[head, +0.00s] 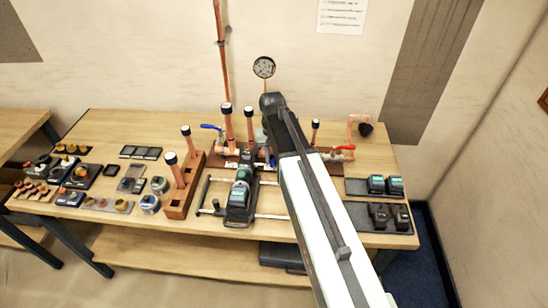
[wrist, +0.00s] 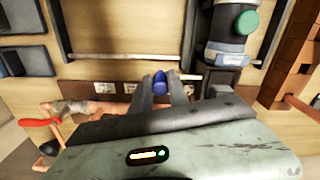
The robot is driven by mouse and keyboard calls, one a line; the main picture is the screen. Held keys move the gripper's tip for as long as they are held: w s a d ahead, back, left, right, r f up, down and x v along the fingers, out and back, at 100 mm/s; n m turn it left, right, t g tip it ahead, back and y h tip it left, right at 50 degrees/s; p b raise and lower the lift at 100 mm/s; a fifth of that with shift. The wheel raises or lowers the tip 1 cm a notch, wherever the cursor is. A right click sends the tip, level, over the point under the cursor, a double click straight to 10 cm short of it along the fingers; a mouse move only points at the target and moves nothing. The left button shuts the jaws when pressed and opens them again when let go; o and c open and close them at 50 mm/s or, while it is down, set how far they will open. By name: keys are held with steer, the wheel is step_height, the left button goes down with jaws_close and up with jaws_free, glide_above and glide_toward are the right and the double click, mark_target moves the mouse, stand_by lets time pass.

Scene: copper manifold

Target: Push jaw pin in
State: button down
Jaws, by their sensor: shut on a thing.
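My gripper (wrist: 163,82) is in the wrist view, its dark fingers on either side of a small blue rounded piece (wrist: 160,87), shut on it. I cannot tell for certain that this piece is the jaw pin, or how deep it sits. To the right of the fingers stands a dark press tool with a round green top (wrist: 244,25) and a pale label band. In the head view the press tool (head: 239,200) sits in a rail frame on the bench. There my arm comes down over the middle of the bench and hides most of the gripper.
Copper pipes with black caps and a wooden block (head: 180,193) stand left of my arm. A blue lever (head: 211,127), a red lever (head: 343,147) and a gauge (head: 264,67) are nearby. Trays with small devices (head: 377,184) lie at the right; many small parts lie at the left.

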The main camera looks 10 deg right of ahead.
stand_by(0.4)
steer(key=shift+w+a, duration=0.2)
steer(key=shift+a, duration=0.5)
steer(key=shift+w+a, duration=0.2)
steer(key=shift+a, duration=0.45)
steer(key=c, duration=1.3)
jaws_free()
steer(key=shift+o, duration=0.2)
step_height(320, 180, up, 8)
steer(key=p, duration=0.7)
steer(key=shift+p, duration=0.4)
